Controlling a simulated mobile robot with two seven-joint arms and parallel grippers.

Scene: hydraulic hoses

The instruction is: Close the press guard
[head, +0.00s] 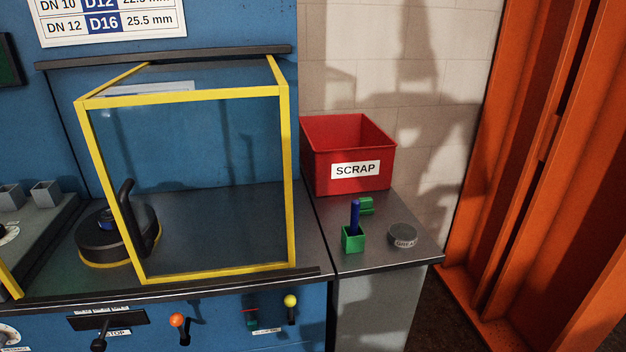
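The press guard (289,180) is a clear box with a yellow frame, standing on the dark bench between an upper and a lower rail. A black bar handle (127,196) shows at its left front upright. A round black press part (95,243) with a yellow base ring is crossed by that upright, and part of it sticks out to the left of the guard. I cannot tell how far the guard encloses it. Neither of my grippers is in view.
A red SCRAP bin (318,178), a green holder (353,240) with a blue stick, a green block (366,205) and a grey round tin (402,236) stand on the right side table. Levers with an orange knob (177,320) and yellow knob (290,300) project below the bench edge.

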